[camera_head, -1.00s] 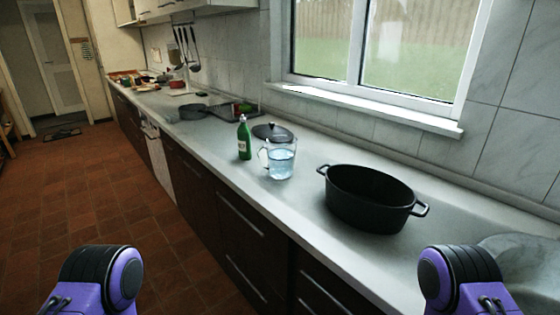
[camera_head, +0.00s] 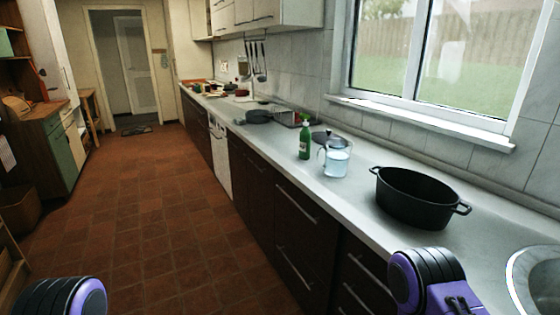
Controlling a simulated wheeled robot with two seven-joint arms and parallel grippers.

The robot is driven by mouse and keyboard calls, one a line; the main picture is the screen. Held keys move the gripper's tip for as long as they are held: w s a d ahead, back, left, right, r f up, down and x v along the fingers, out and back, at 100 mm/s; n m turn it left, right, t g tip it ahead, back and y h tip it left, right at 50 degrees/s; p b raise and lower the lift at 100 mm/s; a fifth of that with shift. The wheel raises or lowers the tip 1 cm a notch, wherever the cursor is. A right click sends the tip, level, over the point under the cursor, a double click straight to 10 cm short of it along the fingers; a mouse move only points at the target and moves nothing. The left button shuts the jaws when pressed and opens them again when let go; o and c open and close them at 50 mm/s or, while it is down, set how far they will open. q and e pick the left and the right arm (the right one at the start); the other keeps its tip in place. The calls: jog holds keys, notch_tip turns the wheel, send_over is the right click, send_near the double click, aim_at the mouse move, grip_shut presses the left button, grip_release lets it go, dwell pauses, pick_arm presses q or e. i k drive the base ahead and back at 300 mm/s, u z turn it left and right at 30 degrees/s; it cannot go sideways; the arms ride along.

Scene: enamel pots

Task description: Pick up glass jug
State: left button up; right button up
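The glass jug (camera_head: 337,161) stands upright on the counter and holds pale blue liquid. Its handle is on its left side. A green bottle (camera_head: 305,139) stands just behind it to the left, and a black oval pot (camera_head: 416,197) stands to its right and nearer to me. Only purple and black parts of my two arms show at the bottom left and bottom right. Neither gripper is in view, and neither arm touches the jug.
The light counter (camera_head: 262,144) runs away along the right wall under the window. A dark lid (camera_head: 327,137) lies behind the jug. A round sink (camera_head: 535,280) is at the lower right. The tiled floor (camera_head: 140,215) is clear on the left. A cabinet (camera_head: 62,150) stands at far left.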

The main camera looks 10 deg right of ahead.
aim_at(338, 152)
jog(key=u, duration=0.4)
jog(key=i, duration=0.5)
jog(key=z, duration=1.75)
